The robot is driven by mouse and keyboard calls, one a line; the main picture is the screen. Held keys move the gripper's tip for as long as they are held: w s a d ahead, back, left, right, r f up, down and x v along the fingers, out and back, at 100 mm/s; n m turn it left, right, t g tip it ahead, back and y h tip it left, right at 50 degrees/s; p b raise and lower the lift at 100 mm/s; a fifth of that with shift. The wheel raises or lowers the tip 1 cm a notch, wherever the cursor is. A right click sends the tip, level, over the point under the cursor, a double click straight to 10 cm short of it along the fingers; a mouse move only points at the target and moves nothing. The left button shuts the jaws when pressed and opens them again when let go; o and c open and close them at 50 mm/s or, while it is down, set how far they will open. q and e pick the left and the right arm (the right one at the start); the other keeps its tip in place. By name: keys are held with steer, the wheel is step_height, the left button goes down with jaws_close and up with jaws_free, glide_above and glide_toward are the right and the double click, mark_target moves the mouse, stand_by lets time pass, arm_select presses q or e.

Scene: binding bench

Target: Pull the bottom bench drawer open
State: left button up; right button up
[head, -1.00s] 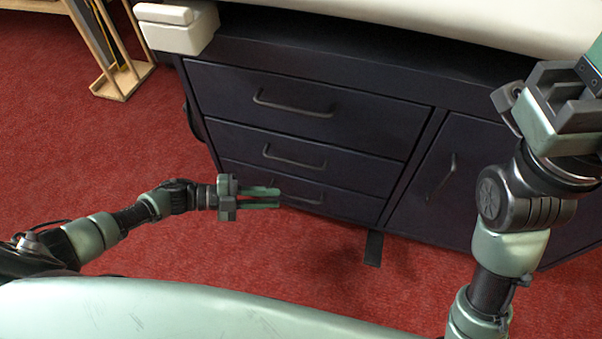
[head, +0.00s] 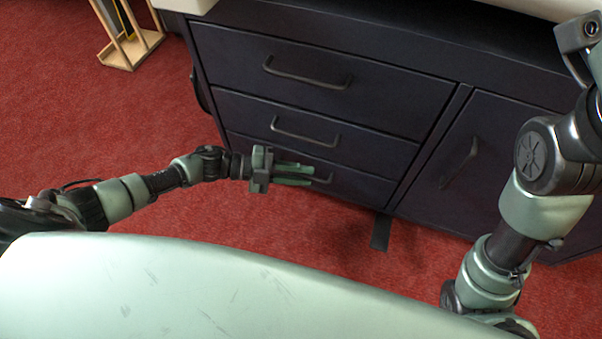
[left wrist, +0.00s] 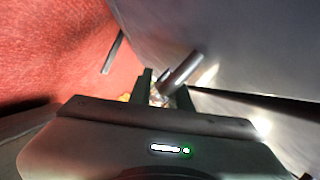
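The dark bottom bench drawer (head: 360,190) is shut, flush with the bench front, below two other drawers. Its bar handle (head: 329,180) is partly hidden behind my left gripper (head: 312,177). The left gripper's green fingers are parted and point at the handle, with their tips right by it. In the left wrist view, the handle bar (left wrist: 183,70) shows at the fingertips (left wrist: 165,88), partly in line with the gap between them. I cannot tell if they touch. My right gripper (head: 580,35) is only partly in view at the top right, well away from the drawer.
The middle drawer (head: 330,135) and top drawer (head: 320,80) are shut. A cupboard door (head: 480,165) is at the right. A dark foot (head: 380,232) stands below the bench. Red carpet (head: 300,230) is clear in front. A wooden rack (head: 130,50) stands at back left.

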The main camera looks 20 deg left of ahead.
arm_select(q)
jaws_close()
stand_by(1.3)
